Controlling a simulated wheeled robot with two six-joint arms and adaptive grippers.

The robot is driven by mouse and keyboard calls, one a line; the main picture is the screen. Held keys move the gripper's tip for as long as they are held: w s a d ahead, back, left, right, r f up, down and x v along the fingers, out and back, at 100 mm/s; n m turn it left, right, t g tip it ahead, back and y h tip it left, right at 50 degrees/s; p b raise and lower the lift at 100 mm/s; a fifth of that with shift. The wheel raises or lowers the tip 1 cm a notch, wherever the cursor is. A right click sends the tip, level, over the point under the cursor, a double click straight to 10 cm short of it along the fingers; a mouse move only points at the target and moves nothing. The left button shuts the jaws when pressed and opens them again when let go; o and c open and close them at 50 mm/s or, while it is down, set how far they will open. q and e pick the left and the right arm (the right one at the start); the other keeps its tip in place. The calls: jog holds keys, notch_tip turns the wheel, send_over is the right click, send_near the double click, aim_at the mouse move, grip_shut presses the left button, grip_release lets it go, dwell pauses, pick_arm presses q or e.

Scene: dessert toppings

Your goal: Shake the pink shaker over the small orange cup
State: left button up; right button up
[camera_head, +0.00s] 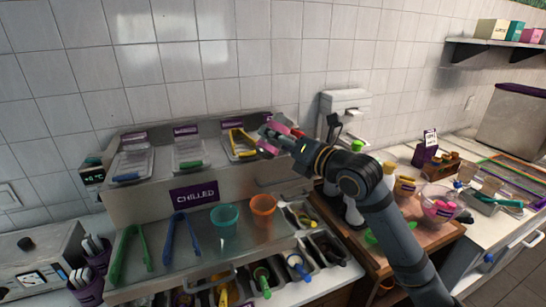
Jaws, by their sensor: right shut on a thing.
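The small orange cup (263,210) stands upright on the steel counter ledge, to the right of a teal cup (224,220). My right gripper (274,139) is above the orange cup in the picture, in front of the upper chilled shelf. It is shut on the pink shaker (266,148), of which only small pink parts show around the fingers. The shaker's tilt and its exact distance from the cup cannot be told. My left gripper is not in view.
Green tongs (130,252) and blue tongs (181,240) lie left of the cups. Lidded trays sit on the upper shelf behind. Topping bins with scoops are in front. A wooden board with bottles and a pink-filled bowl (441,205) is at right.

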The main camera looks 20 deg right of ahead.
dwell(0.4)
notch_tip(320, 180, down, 8)
jog(key=b, duration=0.6)
jog(key=shift+r, duration=0.1)
jog(key=shift+r+p, duration=3.15)
jog(key=shift+r, duration=0.8)
jog(key=shift+f, duration=0.1)
